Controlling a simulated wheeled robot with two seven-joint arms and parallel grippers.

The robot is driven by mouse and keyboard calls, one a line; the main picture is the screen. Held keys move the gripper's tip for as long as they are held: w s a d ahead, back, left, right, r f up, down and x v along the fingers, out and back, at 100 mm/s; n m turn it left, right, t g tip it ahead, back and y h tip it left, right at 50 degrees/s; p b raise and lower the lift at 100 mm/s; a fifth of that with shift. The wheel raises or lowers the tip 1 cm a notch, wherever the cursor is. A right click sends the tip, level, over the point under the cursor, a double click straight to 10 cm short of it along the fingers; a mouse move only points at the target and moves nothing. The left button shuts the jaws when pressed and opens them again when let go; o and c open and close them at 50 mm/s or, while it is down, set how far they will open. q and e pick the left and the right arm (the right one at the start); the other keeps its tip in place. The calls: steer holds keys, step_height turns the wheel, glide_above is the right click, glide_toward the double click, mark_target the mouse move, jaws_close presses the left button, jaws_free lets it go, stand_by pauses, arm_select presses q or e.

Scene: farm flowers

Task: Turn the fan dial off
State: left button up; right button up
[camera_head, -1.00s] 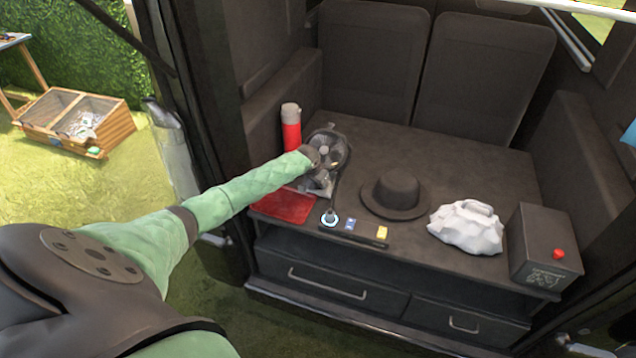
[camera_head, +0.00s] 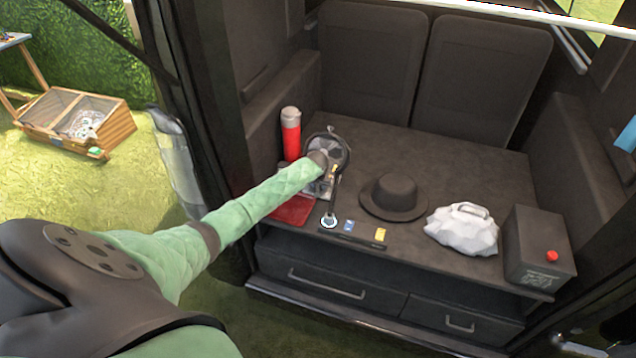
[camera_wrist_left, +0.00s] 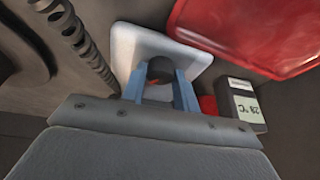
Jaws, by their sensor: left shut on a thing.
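The fan (camera_head: 341,143), with a dark round cage, stands at the left of the dark bench and is partly covered by my left wrist. In the left wrist view, the dark round dial (camera_wrist_left: 160,69) sits on a pale base plate (camera_wrist_left: 200,56). My left gripper (camera_wrist_left: 163,78) has its two blue fingers on either side of the dial and is shut on it. In the head view my left arm reaches in from the left to the fan's base, and the dial cannot be made out there. The dial's setting cannot be read. My right gripper is not in view.
A red bottle (camera_head: 291,138) stands close left of the fan. A red flat item (camera_head: 292,211) lies in front. A small display (camera_wrist_left: 243,104) reads about 28 °C. A hat (camera_head: 394,196), white bag (camera_head: 462,230) and black box (camera_head: 538,248) stand to the right.

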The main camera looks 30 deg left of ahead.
arm_select(q)
steer(key=shift+n+y+p, duration=0.4)
steer(key=shift+n, duration=0.7)
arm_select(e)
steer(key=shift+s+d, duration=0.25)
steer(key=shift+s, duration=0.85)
arm_select(q)
steer(key=o, duration=1)
steer(key=shift+c, duration=0.2)
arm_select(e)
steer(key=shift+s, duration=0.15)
arm_select(q)
steer(key=shift+d+r, duration=0.1)
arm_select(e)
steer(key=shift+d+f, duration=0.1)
arm_select(q)
steer(key=shift+s+d+r+b, duration=0.1)
steer(key=shift+r+b, duration=0.15)
steer(key=shift+b, duration=0.05)
steer(key=b+v, duration=0.2)
steer(key=v, duration=0.4)
steer(key=shift+r, duration=0.15)
steer(key=shift+d+r, duration=0.1)
steer(key=shift+r, duration=0.3)
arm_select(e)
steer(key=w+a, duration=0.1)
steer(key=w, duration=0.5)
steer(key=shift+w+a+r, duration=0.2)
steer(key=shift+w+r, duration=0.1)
